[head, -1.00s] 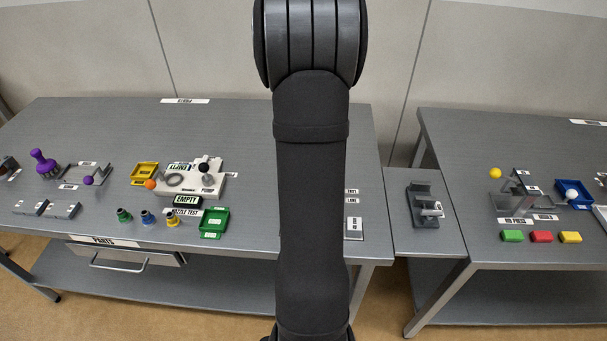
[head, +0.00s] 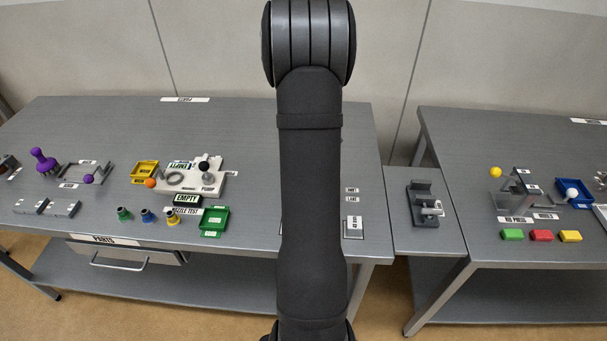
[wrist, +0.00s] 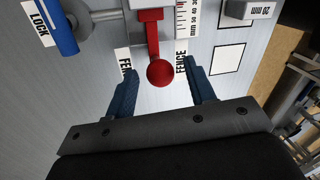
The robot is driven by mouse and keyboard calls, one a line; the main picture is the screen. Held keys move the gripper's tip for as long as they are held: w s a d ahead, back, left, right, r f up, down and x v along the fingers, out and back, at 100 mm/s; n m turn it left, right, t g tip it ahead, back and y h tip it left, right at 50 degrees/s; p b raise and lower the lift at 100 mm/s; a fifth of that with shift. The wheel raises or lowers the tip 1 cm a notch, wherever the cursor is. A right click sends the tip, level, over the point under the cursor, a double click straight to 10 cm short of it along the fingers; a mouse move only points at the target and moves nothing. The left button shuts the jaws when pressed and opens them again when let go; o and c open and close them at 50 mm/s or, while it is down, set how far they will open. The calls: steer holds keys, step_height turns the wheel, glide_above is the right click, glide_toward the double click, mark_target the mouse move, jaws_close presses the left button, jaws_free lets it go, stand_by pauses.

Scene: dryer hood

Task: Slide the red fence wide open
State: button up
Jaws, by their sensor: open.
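The red fence handle shows in the wrist view as a red bar (wrist: 152,30) ending in a round red knob (wrist: 160,73). The word FENCE is on labels at both sides of it, one partly hidden by a finger. My gripper (wrist: 158,85) is open, with one blue finger on each side of the knob. I see a gap between the knob and each finger; height above the table is hard to judge. In the head view the fence is hidden behind my arm.
A blue cylinder (wrist: 55,25) by a LOCK label (wrist: 36,22) is at the wrist view's upper left. A ruler scale (wrist: 188,18) runs beside the red bar. A grey 20 mm block (wrist: 249,9) sits upper right, near white outlined squares (wrist: 228,58).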

jaws_close()
steer(key=shift+a, duration=1.6)
jaws_free()
steer(key=shift+a, duration=0.1)
steer(key=w+r, duration=0.3)
steer(key=r, duration=1.4)
steer(key=shift+a, duration=0.25)
